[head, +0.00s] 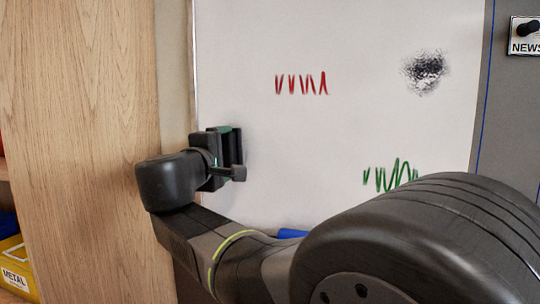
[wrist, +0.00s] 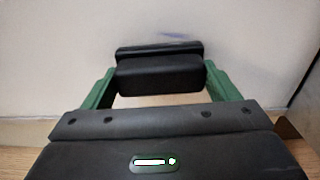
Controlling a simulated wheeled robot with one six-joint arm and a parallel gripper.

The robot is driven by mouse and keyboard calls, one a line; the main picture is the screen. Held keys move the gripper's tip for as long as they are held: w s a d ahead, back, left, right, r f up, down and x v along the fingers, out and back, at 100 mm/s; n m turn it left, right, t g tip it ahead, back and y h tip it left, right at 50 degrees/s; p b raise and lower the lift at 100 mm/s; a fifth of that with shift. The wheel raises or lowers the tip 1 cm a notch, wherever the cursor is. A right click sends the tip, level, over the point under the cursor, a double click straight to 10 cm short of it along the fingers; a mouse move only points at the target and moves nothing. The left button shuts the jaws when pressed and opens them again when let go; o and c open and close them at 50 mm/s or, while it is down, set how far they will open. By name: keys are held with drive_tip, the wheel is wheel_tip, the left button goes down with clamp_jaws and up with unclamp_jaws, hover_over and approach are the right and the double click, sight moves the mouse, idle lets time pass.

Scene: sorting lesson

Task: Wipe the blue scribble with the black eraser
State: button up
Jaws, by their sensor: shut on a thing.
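The black eraser (wrist: 160,75) is held between the green fingers of my gripper (wrist: 160,84) in the wrist view. In the head view my gripper (head: 226,152) is at the left part of the whiteboard (head: 300,140), and the eraser (head: 234,147) shows at its tip. The eraser is close to the board face; I cannot tell if it touches. A faint blue-grey streak of the blue scribble (wrist: 178,37) shows just above the eraser in the wrist view. In the head view no blue scribble is visible; my gripper may cover it.
A red scribble (head: 301,84), a green scribble (head: 391,176) and a black smudge (head: 424,72) are on the board. A wooden panel (head: 85,120) stands at left, with a yellow METAL bin (head: 15,265) beyond. A blue object (head: 292,233) shows behind my arm.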

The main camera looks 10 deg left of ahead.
drive_tip(key=shift+a, duration=2.1)
drive_tip(key=shift+s+d+r+b, duration=0.15)
drive_tip(key=shift+d+b, duration=1.15)
drive_tip(key=shift+d, duration=2.2)
drive_tip(key=shift+s+d+b, duration=0.2)
drive_tip(key=shift+d+b, duration=1.1)
drive_tip(key=shift+d, duration=2.15)
drive_tip(key=w+a, duration=0.1)
drive_tip(key=a, duration=1.2)
drive_tip(key=shift+a, duration=0.4)
drive_tip(key=s, duration=0.6)
drive_tip(key=shift+a+b, duration=0.25)
drive_tip(key=shift+b, duration=0.1)
drive_tip(key=shift+s, duration=0.1)
drive_tip(key=shift+s+a, duration=0.1)
drive_tip(key=shift+s, duration=1.3)
